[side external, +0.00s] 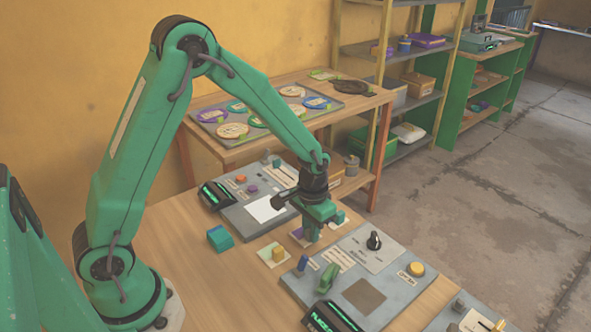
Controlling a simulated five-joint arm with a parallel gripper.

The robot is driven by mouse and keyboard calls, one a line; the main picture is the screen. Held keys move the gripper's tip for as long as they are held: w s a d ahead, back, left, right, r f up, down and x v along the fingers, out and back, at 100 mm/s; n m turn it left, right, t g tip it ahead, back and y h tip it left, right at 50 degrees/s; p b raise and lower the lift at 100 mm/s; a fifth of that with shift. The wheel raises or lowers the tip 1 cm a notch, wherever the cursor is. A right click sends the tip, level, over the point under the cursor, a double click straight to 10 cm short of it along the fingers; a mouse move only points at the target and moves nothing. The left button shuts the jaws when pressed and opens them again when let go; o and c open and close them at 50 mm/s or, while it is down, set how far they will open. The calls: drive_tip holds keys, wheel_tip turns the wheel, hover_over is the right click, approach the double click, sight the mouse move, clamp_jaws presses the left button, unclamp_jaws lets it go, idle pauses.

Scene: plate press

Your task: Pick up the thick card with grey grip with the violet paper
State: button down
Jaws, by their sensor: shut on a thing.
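The card with the violet paper (298,236) is on the wooden table under my gripper, between the two grey panels. Only its left part shows; its grip is hidden behind the green jaws. My gripper (309,235) points down over this card and is shut on its grip. I cannot tell whether the card is lifted or still touching the table.
A pale card with a yellow grip (273,254) lies close by at the left. A teal block (220,239) stands farther left. A panel with a black knob (373,241) is at the right, and another panel (229,220) lies behind. Bare table (190,262) is at left.

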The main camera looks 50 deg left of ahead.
drive_tip(key=shift+r, duration=0.7)
wheel_tip(320, 180, up, 2)
drive_tip(key=shift+r, duration=0.1)
drive_tip(key=s+d+r, duration=0.7)
drive_tip(key=d, duration=0.2)
drive_tip(key=shift+d, duration=0.25)
drive_tip(key=shift+w+a, duration=0.1)
drive_tip(key=shift+w, duration=0.05)
